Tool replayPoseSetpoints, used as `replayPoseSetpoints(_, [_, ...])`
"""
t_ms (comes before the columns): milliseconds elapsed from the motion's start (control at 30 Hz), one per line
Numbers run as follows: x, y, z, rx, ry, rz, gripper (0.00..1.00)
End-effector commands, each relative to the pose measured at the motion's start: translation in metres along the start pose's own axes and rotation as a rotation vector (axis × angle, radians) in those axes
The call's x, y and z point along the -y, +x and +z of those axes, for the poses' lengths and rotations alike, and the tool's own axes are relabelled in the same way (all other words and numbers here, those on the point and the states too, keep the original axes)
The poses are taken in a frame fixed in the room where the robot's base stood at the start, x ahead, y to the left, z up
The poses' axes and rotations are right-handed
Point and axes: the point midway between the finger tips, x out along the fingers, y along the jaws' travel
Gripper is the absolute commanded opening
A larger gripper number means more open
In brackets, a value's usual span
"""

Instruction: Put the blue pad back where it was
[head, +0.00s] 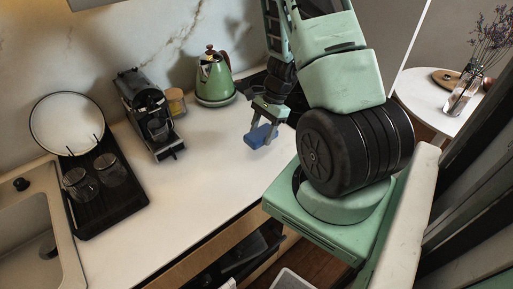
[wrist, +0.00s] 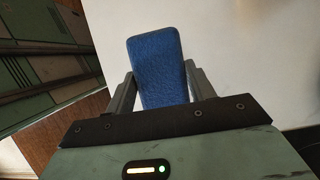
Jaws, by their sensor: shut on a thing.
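The blue pad (head: 260,136) is a small blue block held in my gripper (head: 263,133), above the right part of the white counter (head: 207,152). In the wrist view the pad (wrist: 157,66) sits between the two fingers of my gripper (wrist: 157,92), its long side pointing away from the palm. The fingers are shut on its sides. The pad's near end is hidden behind the dark edge of the gripper. Whether the pad touches the counter cannot be told for certain; it looks held above it.
A green kettle (head: 214,77) stands at the back, left of my gripper. A coffee machine (head: 150,115) and a jar (head: 176,102) stand further left. A black tray (head: 104,205) holds glasses and a plate, next to the sink (head: 30,230). The counter's middle is clear.

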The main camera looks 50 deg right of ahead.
Motion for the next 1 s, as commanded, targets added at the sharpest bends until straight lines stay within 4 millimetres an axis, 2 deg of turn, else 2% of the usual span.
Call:
replayPoseSetpoints(100, [0.0,0.016,-0.007,0.001,0.001,0.001,0.36])
replayPoseSetpoints(267, [0.001,0.027,-0.011,-0.001,-0.001,0.0,0.36])
replayPoseSetpoints(533, [0.001,0.057,-0.024,0.0,-0.001,0.0,0.36])
replayPoseSetpoints(967, [0.001,0.066,-0.028,-0.002,-0.003,-0.002,0.36])
replayPoseSetpoints(1000, [0.001,0.064,-0.027,-0.002,-0.003,-0.002,0.62])
